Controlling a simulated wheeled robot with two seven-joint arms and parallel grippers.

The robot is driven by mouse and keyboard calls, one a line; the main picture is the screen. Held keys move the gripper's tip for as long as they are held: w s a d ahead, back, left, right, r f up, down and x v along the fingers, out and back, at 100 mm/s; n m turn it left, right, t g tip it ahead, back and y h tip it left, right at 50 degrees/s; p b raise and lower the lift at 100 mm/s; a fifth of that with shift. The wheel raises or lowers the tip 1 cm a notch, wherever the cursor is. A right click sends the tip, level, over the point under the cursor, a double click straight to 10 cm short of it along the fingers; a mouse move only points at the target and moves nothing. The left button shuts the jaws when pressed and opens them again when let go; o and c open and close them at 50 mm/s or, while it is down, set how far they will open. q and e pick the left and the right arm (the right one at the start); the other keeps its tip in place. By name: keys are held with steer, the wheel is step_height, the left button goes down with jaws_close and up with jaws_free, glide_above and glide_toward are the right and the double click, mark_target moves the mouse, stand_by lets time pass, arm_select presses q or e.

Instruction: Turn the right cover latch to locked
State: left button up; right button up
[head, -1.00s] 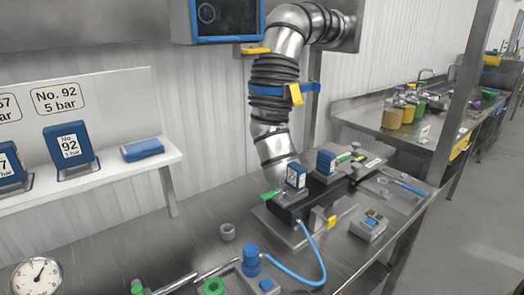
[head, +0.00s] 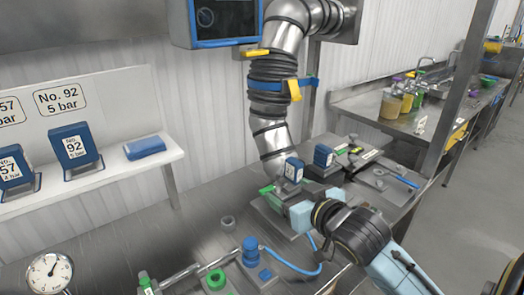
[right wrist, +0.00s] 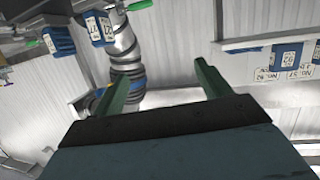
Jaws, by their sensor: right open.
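The device with two blue numbered blocks stands on the steel bench in the head view. The left block (head: 293,169) and right block (head: 323,156) sit upright on it. A green latch handle (head: 341,151) shows beside the right block, and another green handle (head: 267,190) at the left end. Whether either is locked is too small to tell. My right gripper comes in from the right, in front of the device, covering part of it. In the right wrist view its two green fingers (right wrist: 162,82) are wide apart and empty, with the blocks (right wrist: 100,28) at upper left. My left gripper is out of view.
A robed steel duct (head: 270,85) hangs behind the device. A blue hose (head: 295,262) runs from a blue fitting (head: 251,250) in front. A gauge (head: 49,272) is at lower left. A white shelf (head: 110,178) holds blue blocks. Bare bench lies left of the device.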

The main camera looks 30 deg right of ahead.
step_height(320, 180, up, 13)
steer(key=w+d+t+y, duration=0.1)
steer(key=w+d+t, duration=0.1)
steer(key=t, duration=0.3)
steer(key=n+t+y, duration=0.1)
steer(key=t+y, duration=0.1)
steer(key=t, duration=0.1)
glide_toward(255, 53)
steer(key=p+x, duration=0.3)
steer(key=x, duration=0.5)
steer(key=shift+w+d, duration=0.3)
steer(key=shift+d, duration=0.15)
steer(key=shift+f, duration=0.1)
steer(key=c, duration=1)
steer(key=shift+n+g, duration=0.3)
steer(key=shift+n, duration=0.1)
